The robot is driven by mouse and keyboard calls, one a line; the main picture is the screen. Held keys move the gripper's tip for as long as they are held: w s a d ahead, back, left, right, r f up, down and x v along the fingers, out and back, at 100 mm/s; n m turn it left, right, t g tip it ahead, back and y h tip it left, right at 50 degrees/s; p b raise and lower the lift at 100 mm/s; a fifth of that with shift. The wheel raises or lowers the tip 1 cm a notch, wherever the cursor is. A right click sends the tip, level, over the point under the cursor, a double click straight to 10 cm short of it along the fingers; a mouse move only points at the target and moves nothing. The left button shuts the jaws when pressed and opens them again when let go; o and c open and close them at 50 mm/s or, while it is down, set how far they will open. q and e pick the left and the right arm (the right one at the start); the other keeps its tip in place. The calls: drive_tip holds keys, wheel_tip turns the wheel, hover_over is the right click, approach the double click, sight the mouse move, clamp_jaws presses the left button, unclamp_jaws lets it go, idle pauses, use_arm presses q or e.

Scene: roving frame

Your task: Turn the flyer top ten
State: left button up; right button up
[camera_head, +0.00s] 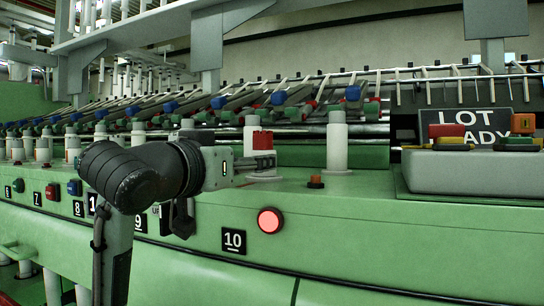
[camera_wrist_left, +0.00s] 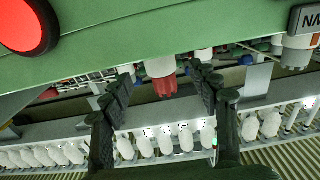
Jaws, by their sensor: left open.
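The number 10 label (camera_head: 234,240) is on the green front panel, left of a glowing red light (camera_head: 270,220). Above it, a red block (camera_head: 263,140) shows at a white cylinder, just past my left wrist. My left gripper's fingers are largely hidden in the head view. In the left wrist view my left gripper (camera_wrist_left: 161,80) is open, its two dark fingers apart. A red fluted piece (camera_wrist_left: 165,88) below a white cylinder shows between the fingertips. I cannot tell whether the fingers touch it. My right gripper is not in view.
The green machine ledge (camera_head: 370,205) runs across the front. A grey box (camera_head: 468,172) and a dark sign (camera_head: 468,127) stand at right.

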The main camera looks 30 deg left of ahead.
use_arm(q)
drive_tip(key=w, duration=0.7)
drive_tip(key=shift+a, duration=0.2)
clamp_jaws()
